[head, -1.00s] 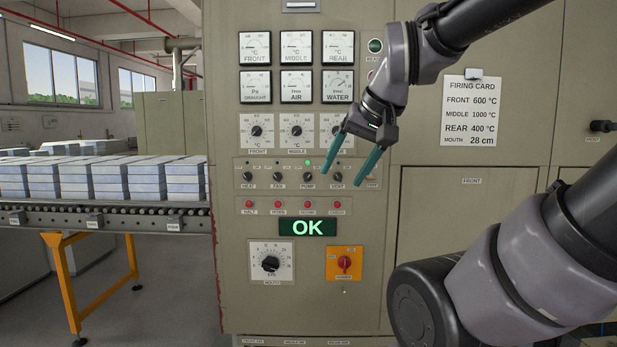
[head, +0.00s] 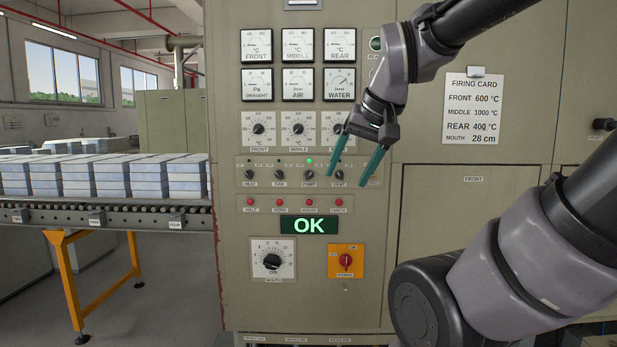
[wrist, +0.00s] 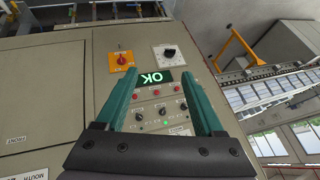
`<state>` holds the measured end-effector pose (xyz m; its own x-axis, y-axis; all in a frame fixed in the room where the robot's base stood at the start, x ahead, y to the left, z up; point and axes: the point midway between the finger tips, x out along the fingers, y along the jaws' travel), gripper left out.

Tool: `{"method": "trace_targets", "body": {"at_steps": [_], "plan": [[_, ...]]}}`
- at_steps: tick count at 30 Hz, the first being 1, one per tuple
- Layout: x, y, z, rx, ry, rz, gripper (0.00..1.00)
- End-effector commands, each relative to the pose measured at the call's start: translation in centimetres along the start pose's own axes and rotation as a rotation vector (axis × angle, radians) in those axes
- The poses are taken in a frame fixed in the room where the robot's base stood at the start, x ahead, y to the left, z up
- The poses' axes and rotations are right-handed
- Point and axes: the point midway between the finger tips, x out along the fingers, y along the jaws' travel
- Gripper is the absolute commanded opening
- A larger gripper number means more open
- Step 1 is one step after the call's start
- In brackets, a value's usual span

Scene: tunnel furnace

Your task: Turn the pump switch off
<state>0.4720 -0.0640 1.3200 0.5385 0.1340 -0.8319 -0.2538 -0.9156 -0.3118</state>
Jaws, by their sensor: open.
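The pump switch (head: 309,174) is a small black knob in the row of switches on the grey cabinet, labelled PUMP, with a green lamp (head: 309,161) lit above it. My gripper (head: 350,180) is open and empty, its two teal fingers pointing down in front of the panel, to the right of the pump switch and near the VENT knob (head: 339,175). In the wrist view the fingers (wrist: 164,100) are spread, with the switch row and the lit green lamp (wrist: 165,124) between them. I cannot tell how far the fingertips are from the panel.
Heat (head: 250,174) and fan (head: 279,174) knobs sit left of the pump switch. Red buttons (head: 309,202), a green OK display (head: 309,226), a mouth dial (head: 272,260) and an orange-backed red switch (head: 346,260) are below. A roller conveyor (head: 110,212) with stacked blocks stands left.

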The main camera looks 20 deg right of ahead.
Motion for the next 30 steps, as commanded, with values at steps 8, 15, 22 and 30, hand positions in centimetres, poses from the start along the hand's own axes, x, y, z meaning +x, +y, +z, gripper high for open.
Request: {"method": "trace_targets", "body": {"at_steps": [8,15,22,30], "plan": [[6.1,4.9,-3.6,-0.171,-0.125,0.414,0.7],[11.5,4.8,-11.0,-0.447,0.026,0.781,0.7],[17.2,-2.5,-17.1,-0.759,0.346,0.925,0.7],[20.5,-8.8,-18.7,-0.93,0.558,0.902,0.7]]}}
